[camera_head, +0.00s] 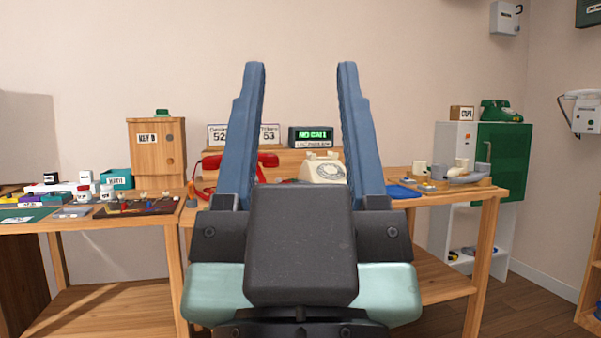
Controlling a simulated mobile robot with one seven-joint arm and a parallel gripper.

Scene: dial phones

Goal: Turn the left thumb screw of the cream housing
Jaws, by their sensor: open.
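My gripper (302,75) is in the foreground, pointing up. Its two long blue fingers stand wide apart with nothing between them. Beyond it, between the fingers, a cream dial phone housing (322,170) sits on the wooden workbench, well away from the fingertips. The lower part of the housing and its right side are partly hidden by my gripper and right finger. Its thumb screws cannot be made out at this size.
A red handset (268,160) shows behind the left finger. A display box (311,137) and number cards (268,134) stand at the back. A wooden key cabinet (157,160) is at left; a grey tray (466,176) is at right. A white cabinet with a green door (505,155) stands further right.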

